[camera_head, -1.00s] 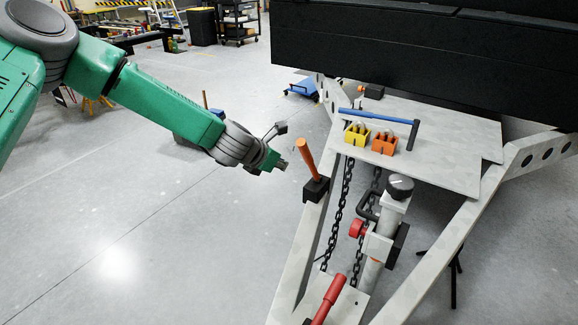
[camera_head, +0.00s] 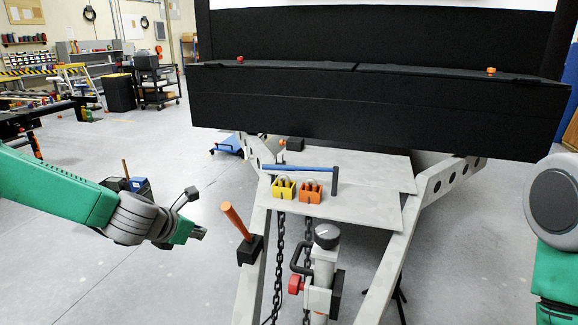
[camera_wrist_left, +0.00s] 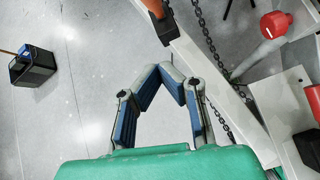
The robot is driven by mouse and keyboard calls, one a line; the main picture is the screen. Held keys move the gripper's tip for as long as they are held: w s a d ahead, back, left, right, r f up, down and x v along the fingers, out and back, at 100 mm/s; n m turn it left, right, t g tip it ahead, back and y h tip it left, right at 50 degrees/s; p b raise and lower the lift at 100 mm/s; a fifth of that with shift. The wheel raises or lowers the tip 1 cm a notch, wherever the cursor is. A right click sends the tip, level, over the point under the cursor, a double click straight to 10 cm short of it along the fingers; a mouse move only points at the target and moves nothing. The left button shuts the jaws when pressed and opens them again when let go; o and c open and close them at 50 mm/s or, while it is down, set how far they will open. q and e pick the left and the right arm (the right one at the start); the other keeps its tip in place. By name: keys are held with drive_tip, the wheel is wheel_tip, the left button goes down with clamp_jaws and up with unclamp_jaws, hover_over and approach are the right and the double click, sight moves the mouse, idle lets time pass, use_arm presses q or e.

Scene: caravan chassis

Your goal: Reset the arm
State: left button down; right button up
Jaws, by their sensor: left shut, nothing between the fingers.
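My left gripper (camera_head: 198,232) reaches in from the left in the head view, over open floor, just left of the orange-handled tool (camera_head: 236,221) on the frame. In the left wrist view its fingers (camera_wrist_left: 162,70) lean together at the tips with nothing between them. The orange handle also shows in the left wrist view (camera_wrist_left: 152,8), beyond the fingertips and apart from them. My right arm shows at the right edge of the head view; its gripper is out of the picture.
The caravan frame (camera_head: 378,290) bears a plate (camera_head: 365,205) with a blue-handled hammer (camera_head: 300,168), a yellow block (camera_head: 283,190) and an orange block (camera_head: 309,192). Chains and a red-knobbed jockey post (camera_head: 325,265) stand in front. A dark bin (camera_wrist_left: 33,66) stands on the floor at left.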

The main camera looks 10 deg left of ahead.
use_arm(q)
drive_tip(key=s+d+f+m+g+b, duration=0.1)
drive_tip(key=s+d+f+m+g, duration=0.15)
drive_tip(key=s+f+m, duration=0.65)
drive_tip(key=s+d+f+m+g, duration=0.2)
drive_tip(key=s+d+f+m, duration=0.1)
drive_tip(key=s+f+m, duration=0.55)
drive_tip(key=s+a+f+m+g+y, duration=0.1)
drive_tip(key=s+f+m+g, duration=0.1)
drive_tip(key=s+m, duration=0.5)
drive_tip(key=s+a+f+m+g+y, duration=0.1)
drive_tip(key=s+f+m, duration=0.3)
drive_tip(key=s, duration=1.1)
drive_tip(key=a+m+g+b, duration=0.1)
drive_tip(key=m, duration=0.2)
drive_tip(key=shift+a+f, duration=0.15)
drive_tip(key=shift+w+m, duration=0.2)
drive_tip(key=shift+m, duration=0.05)
drive_tip(key=shift+f, duration=0.1)
